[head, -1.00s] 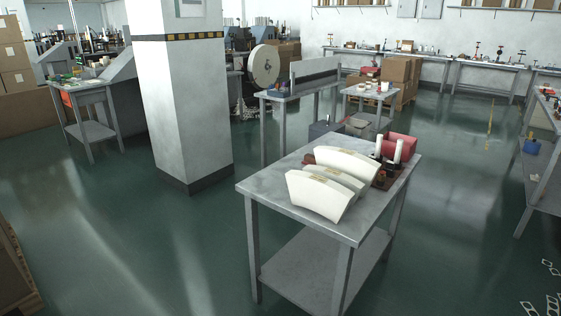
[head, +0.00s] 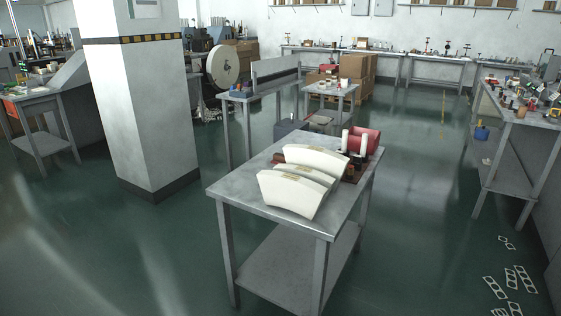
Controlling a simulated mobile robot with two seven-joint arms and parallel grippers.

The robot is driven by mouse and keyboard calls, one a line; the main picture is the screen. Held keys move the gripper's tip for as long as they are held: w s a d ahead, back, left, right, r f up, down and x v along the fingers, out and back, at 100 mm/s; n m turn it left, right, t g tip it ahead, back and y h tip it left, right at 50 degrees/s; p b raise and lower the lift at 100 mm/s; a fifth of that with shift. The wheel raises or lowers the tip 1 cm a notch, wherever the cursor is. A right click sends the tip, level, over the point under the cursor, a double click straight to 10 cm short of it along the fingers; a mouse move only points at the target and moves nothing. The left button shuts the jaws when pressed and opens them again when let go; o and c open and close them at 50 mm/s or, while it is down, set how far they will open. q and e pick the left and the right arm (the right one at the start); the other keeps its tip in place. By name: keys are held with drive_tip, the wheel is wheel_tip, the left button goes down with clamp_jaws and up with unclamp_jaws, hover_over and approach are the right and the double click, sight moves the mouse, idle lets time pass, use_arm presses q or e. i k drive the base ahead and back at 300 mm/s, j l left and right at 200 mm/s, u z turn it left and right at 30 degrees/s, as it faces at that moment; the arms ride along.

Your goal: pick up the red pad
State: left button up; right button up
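I cannot pick out a red pad for certain. A red cylindrical roll (head: 366,142) lies at the back right of the near metal table (head: 238,187). A dark reddish flat piece (head: 357,172) shows in part beside it, mostly hidden by curved white paper stacks (head: 297,190). White upright rolls (head: 363,147) stand in front of the red roll. Neither of my grippers is in view.
A white pillar (head: 145,110) stands at the left. A smaller bench (head: 332,92) and cardboard boxes (head: 355,68) are behind the table. A side bench (head: 520,112) runs along the right. Green floor (head: 415,215) is clear right of the near table.

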sight(278, 157)
drive_tip(key=i+l, duration=0.15)
drive_tip(key=i, duration=0.5)
drive_tip(key=i+l, duration=0.15)
drive_tip(key=i, duration=0.5)
drive_tip(key=u, duration=0.65)
drive_tip(key=i+j+u, duration=0.1)
drive_tip(key=j, duration=0.2)
drive_tip(key=i+j+u, duration=0.1)
drive_tip(key=j, duration=0.15)
drive_tip(key=i+j+u, duration=0.1)
drive_tip(key=j, duration=0.2)
drive_tip(key=i+j+u, duration=0.5)
drive_tip(key=i+j, duration=0.2)
drive_tip(key=i+j+z, duration=0.15)
drive_tip(key=i, duration=0.25)
drive_tip(key=i+z, duration=0.2)
drive_tip(key=i, duration=0.15)
drive_tip(key=i+j+z, duration=0.15)
drive_tip(key=i, duration=0.25)
drive_tip(key=i+z, duration=0.2)
drive_tip(key=z, duration=0.25)
drive_tip(key=i+j+z, duration=0.15)
drive_tip(key=z, duration=0.3)
drive_tip(key=i+j+z, duration=0.15)
drive_tip(key=z, duration=0.3)
